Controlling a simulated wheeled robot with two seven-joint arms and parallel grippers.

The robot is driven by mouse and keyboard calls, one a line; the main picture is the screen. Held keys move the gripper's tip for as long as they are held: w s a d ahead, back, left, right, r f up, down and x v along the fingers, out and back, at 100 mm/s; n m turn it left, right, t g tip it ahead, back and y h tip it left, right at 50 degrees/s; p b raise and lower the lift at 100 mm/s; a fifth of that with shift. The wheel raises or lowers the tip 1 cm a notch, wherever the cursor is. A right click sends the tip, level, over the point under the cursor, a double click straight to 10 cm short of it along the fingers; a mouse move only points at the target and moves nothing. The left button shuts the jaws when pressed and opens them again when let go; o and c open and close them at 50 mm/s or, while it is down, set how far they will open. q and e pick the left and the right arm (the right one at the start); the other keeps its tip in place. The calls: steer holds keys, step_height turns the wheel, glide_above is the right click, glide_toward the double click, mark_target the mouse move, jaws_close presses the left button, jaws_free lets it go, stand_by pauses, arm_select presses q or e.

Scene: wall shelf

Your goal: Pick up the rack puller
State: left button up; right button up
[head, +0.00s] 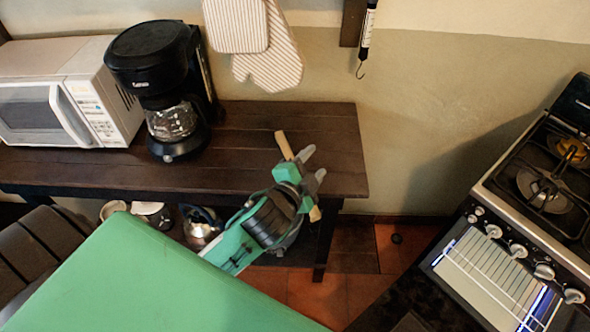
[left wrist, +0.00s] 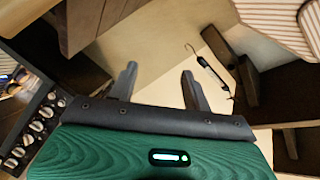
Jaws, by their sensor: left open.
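A pale wooden stick (head: 284,145) shows at the right end of the dark table, partly hidden behind my left gripper. A slim black tool with a metal hook (head: 367,32) hangs on the wall; it also shows in the left wrist view (left wrist: 212,72). I cannot tell which of the two is the rack puller. My left gripper (head: 314,164) is open and appears over the table's right end in the head view. In the left wrist view its fingers (left wrist: 159,82) are apart with only background between them. My right gripper is not in view.
A black coffee maker (head: 153,60) and a white microwave (head: 62,95) stand on the table (head: 235,130). Striped oven mitts (head: 268,60) hang above. A kettle (head: 200,228) stands below. A stove (head: 520,220) is at the right, with a floor gap between.

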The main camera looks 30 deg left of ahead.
arm_select(q)
steer(key=w+d+r+m+t+h, duration=0.4)
steer(key=d+r+m+h, duration=0.2)
steer(key=r+m, duration=0.35)
steer(key=s+d+r+m+g+h, duration=0.1)
steer(key=d+r+m+g+h, duration=0.25)
steer(key=m+h, duration=0.4)
steer(key=s+d+r+m+g+h, duration=0.15)
steer(key=d+m+g+h, duration=0.3)
steer(key=m, duration=0.65)
steer(key=m+g+y, duration=1.2)
steer(key=m+y, duration=0.6)
steer(key=m, duration=0.5)
glide_toward(290, 155)
steer(key=f+p, duration=0.1)
steer(key=s+f+p, duration=0.1)
steer(key=f, duration=0.1)
steer(key=shift+d+f, duration=0.2)
steer(key=shift+d+f+p, duration=0.1)
steer(key=shift+f+p, duration=0.35)
steer(key=shift+f, duration=0.1)
step_height(290, 155, down, 3)
steer(key=shift+d+f+p, duration=0.1)
steer(key=shift+f+p, duration=0.15)
steer(key=shift+p, duration=0.5)
steer(key=shift+f, duration=0.4)
